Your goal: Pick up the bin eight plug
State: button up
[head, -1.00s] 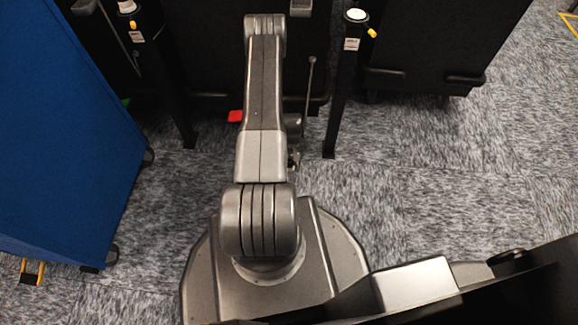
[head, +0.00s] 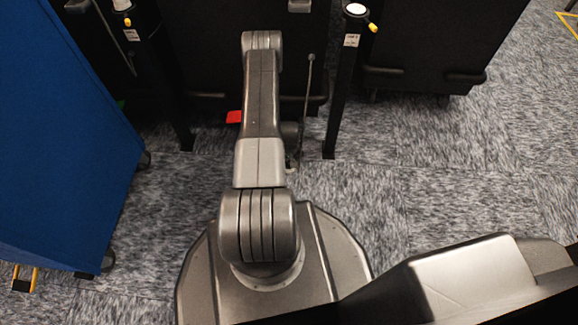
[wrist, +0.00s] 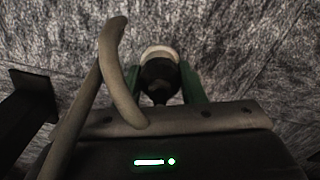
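In the wrist view, a dark rounded plug (wrist: 159,78) with a pale rim at its far end sits between the two green fingers of my gripper (wrist: 163,88). The fingers flank it closely on both sides and appear to touch it. Carpet shows behind it. I cannot read any bin number on it. A grey curved hose or cable (wrist: 123,85) crosses the left side of the wrist view. In the head view my gripper is hidden behind my arm.
Black posts with white tops and yellow tabs stand at left (head: 160,70) and right (head: 345,80) of my arm. Dark bins (head: 435,45) stand behind. A blue panel (head: 60,140) fills the left. Carpet (head: 450,190) is clear to the right.

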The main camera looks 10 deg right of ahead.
jog(key=c, duration=0.4)
notch_tip(320, 180, up, 10)
jog(key=p, duration=0.3)
jog(key=shift+p, duration=0.4)
jog(key=shift+r, duration=0.1)
